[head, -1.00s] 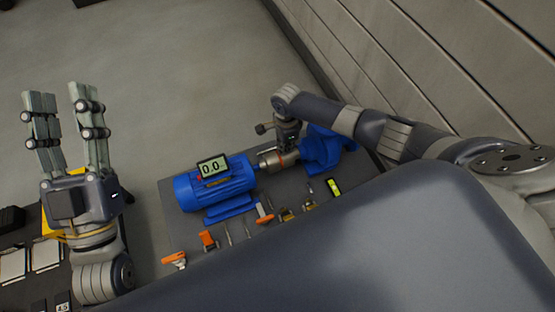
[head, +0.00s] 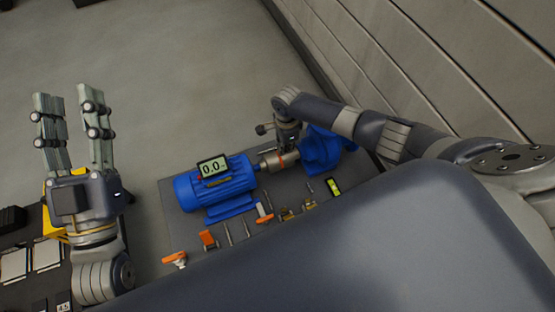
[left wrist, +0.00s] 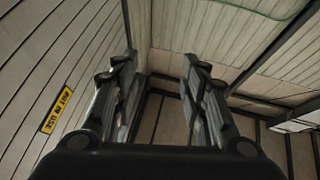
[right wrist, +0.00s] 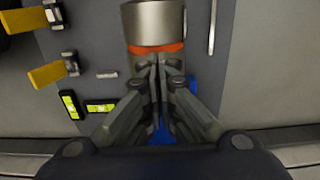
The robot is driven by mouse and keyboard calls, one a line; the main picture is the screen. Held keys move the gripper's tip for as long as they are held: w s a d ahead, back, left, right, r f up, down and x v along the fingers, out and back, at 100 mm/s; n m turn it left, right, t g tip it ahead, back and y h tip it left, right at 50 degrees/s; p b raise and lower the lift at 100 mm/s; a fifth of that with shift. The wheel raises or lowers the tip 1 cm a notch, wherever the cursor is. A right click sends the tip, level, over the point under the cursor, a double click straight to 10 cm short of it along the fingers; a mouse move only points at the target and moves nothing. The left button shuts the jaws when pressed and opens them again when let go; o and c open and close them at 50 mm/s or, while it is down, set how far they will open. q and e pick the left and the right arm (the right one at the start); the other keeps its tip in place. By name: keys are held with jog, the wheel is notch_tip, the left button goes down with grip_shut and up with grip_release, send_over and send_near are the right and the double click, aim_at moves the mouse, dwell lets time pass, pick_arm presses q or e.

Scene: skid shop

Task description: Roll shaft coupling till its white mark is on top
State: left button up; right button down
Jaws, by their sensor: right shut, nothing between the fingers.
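The shaft coupling (head: 267,161) is a silver cylinder between the blue motor (head: 215,185) and the blue pump (head: 322,150). In the right wrist view the coupling (right wrist: 153,22) shows at the top, with an orange band (right wrist: 172,48) at its near end. No white mark can be made out on it. My right gripper (right wrist: 157,62) is shut and empty, pointing down with its fingertips right at the orange band; whether they touch cannot be told. My left gripper (head: 70,100) is open and empty, fingers up, left of the motor and away from the coupling.
A gauge reading 0.0 (head: 213,167) sits on the motor. Orange-handled tools (head: 208,240), thin rods and a yellow-green level (head: 333,186) lie along the near side of the grey plate (head: 180,225). A wall runs behind on the right.

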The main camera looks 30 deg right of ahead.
pick_arm(q)
jog(key=shift+w+a+f+g+y+p, duration=0.15)
jog(key=shift+w+f+g, duration=0.15)
jog(key=shift+f, duration=0.25)
jog(key=shift+w+d+f+g+y+p, duration=0.15)
jog(key=shift+f+g, duration=0.2)
jog(key=shift+f, duration=0.2)
jog(key=shift+w+a+f+g+y+p, duration=0.1)
jog(key=shift+w+f+g, duration=0.2)
jog(key=shift+f, duration=0.25)
jog(key=shift+f+g, duration=0.25)
jog(key=shift+f, duration=0.05)
jog(key=shift+w+f+g, duration=0.25)
jog(key=shift+f+g, duration=0.05)
jog(key=shift+f, duration=0.2)
notch_tip(320, 180, down, 3)
jog(key=shift+w+a+f+g+y+p, duration=0.15)
jog(key=shift+g+y+p, duration=0.3)
jog(key=shift+g, duration=0.55)
jog(key=shift+f, duration=0.3)
dwell(0.7)
jog(key=shift+a+f+g+y+p, duration=0.2)
jog(key=shift+f+g, duration=0.15)
jog(key=shift+f, duration=0.2)
jog(key=shift+a+f+g+y+p, duration=0.15)
jog(key=shift+f+g, duration=0.2)
jog(key=shift+f, duration=0.2)
jog(key=shift+f+g, duration=0.4)
jog(key=shift+f, duration=0.2)
